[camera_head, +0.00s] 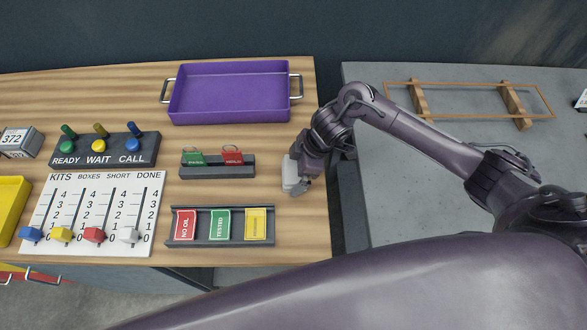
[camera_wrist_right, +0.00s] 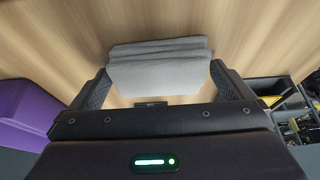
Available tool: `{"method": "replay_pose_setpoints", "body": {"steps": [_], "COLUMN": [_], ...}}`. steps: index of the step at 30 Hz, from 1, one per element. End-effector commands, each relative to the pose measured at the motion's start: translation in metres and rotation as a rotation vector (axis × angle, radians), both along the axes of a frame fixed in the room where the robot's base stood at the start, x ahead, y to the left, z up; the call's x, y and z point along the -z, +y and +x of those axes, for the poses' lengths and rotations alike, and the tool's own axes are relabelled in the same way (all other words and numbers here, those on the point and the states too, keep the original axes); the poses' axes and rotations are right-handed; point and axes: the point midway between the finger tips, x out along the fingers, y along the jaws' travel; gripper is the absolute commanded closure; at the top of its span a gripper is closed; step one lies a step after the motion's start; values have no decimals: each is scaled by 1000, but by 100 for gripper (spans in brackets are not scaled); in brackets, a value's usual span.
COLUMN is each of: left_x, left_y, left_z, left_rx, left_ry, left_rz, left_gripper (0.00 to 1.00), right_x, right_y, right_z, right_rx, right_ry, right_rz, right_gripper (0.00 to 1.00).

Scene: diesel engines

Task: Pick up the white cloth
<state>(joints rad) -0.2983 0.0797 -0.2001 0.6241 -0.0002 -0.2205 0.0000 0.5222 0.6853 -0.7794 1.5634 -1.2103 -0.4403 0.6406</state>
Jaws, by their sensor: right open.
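The white cloth (camera_head: 291,173) lies folded near the right edge of the wooden table, partly hidden behind my right gripper in the head view. In the right wrist view the cloth (camera_wrist_right: 160,65) is a light grey-white folded stack in front of the jaws. My right gripper (camera_wrist_right: 158,88) is open, one finger to each side of the cloth, its tips close to the cloth's ends. I cannot tell whether they touch it. In the head view my right gripper (camera_head: 300,176) is over the cloth. My left gripper is not in view.
A purple tray (camera_head: 230,119) stands at the back of the wooden table (camera_head: 100,90). A small holder with green and red tags (camera_head: 217,171) and a rack of coloured cards (camera_head: 220,242) stand left of the gripper. A grey table (camera_head: 440,190) lies to the right beyond a gap.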

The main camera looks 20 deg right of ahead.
Motion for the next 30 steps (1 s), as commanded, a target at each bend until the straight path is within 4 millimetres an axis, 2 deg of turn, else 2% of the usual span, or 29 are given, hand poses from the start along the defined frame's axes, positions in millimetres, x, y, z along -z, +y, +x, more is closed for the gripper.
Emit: {"method": "replay_pose_setpoints", "body": {"steps": [3,8,15,18,25,30], "left_x": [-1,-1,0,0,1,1], "left_y": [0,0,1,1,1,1], "left_z": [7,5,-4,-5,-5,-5], "left_rx": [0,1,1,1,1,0], "left_ry": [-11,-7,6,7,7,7], "left_rz": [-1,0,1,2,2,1], "left_gripper": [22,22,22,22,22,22], "right_x": [3,3,3,3,1,-11], "right_y": [2,1,1,1,1,1], "right_z": [1,1,1,1,1,2], "right_rx": [0,-1,0,0,0,-1], "right_ry": [-1,-1,-1,-1,-2,-4], "right_rz": [0,0,1,1,0,2], "right_gripper": [0,0,31,40,40,40]}}
